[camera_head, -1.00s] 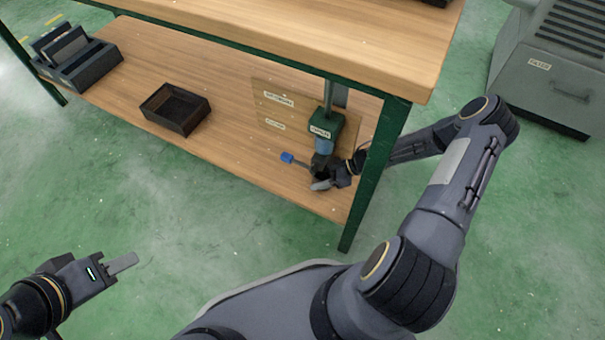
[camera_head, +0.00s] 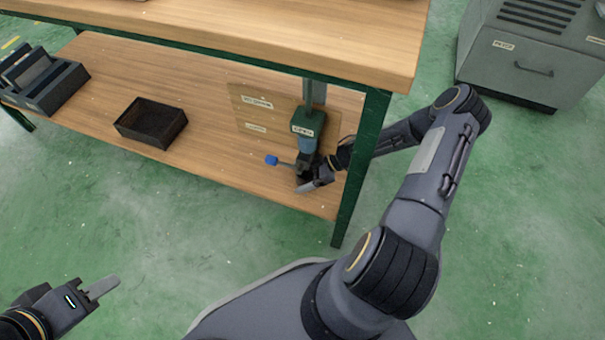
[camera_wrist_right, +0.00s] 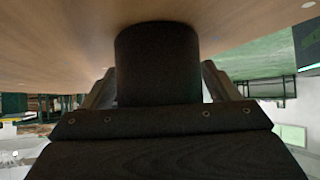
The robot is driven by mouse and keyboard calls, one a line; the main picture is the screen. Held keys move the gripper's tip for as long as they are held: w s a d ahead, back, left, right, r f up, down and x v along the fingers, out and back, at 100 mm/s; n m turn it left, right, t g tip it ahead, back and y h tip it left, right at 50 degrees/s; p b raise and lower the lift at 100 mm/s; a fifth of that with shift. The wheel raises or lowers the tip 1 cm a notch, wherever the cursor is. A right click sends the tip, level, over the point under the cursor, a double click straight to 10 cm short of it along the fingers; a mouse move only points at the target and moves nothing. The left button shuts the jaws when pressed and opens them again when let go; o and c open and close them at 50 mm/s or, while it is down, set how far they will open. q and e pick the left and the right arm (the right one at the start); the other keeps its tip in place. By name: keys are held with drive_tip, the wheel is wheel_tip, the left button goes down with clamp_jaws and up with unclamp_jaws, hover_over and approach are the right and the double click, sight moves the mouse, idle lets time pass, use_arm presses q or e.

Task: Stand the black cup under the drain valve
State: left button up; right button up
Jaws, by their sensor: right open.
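The drain valve (camera_head: 306,150) hangs above the lower shelf, with a blue handle (camera_head: 271,160) sticking out to the left. The black cup (camera_head: 303,184) is a small dark shape beneath it, partly hidden by my right gripper (camera_head: 314,184). In the right wrist view the black cup (camera_wrist_right: 157,65) stands against the wooden shelf surface, between the two fingers of my right gripper (camera_wrist_right: 160,85). The fingers are open, one on each side of the cup. My left gripper (camera_head: 100,288) is low at the left, away from the bench; its finger opening is not clear.
A dark open tray (camera_head: 151,139) and a grey rack (camera_head: 45,86) stand further left on the lower shelf (camera_head: 215,165). A green table leg (camera_head: 358,175) is close to my right forearm. The tabletop (camera_head: 330,40) overhangs the shelf. A grey cabinet (camera_head: 530,55) stands at the right.

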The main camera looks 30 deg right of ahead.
drive_tip(key=p+v, duration=0.4)
drive_tip(key=v, duration=0.8)
